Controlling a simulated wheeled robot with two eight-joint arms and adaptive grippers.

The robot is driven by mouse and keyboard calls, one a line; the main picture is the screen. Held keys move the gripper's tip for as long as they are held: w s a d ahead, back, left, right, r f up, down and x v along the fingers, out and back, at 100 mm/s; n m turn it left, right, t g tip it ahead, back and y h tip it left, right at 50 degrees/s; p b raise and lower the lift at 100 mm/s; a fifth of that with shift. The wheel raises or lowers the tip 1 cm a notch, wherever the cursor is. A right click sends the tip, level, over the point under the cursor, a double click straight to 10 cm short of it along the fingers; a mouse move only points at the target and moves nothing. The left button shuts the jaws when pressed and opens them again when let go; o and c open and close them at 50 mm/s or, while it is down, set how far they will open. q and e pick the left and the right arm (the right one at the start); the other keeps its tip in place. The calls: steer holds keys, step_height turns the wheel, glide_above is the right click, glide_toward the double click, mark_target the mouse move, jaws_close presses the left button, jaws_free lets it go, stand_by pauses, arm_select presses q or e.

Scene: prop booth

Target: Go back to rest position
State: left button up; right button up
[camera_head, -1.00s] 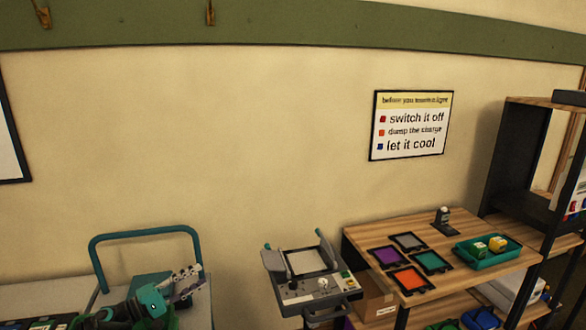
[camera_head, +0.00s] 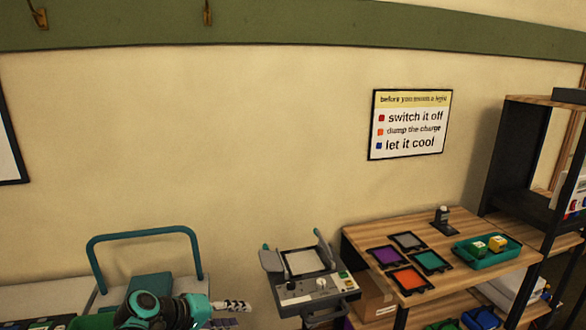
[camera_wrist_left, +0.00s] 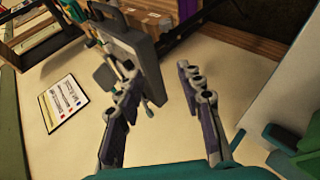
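My left gripper (camera_head: 232,306) shows at the bottom left of the head view, its fingers pointing right, in front of the teal-railed cart. In the left wrist view its two fingers (camera_wrist_left: 165,110) stand wide apart with nothing between them. Beyond them that view shows the pale wall and the grey control unit (camera_wrist_left: 145,60). My right gripper is not in either view.
The grey control unit (camera_head: 318,291) stands right of my left gripper. Further right, a wooden table (camera_head: 462,222) holds several coloured framed squares and a green tray (camera_head: 463,256). A teal rail (camera_head: 145,234) rises behind my left arm. A dark shelf (camera_head: 514,160) stands far right.

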arm_select(q)
steer(key=s+a+f+m+y, duration=0.1)
steer(key=s+y, duration=0.3)
steer(key=s, duration=0.6)
steer(key=s+a+f+m+y, duration=0.2)
steer(key=s+f+m+y, duration=0.1)
steer(key=s, duration=0.7)
steer(key=shift+a+f+m+y, duration=0.25)
steer(key=shift+f+m+y, duration=0.15)
steer(key=shift+f+m, duration=0.35)
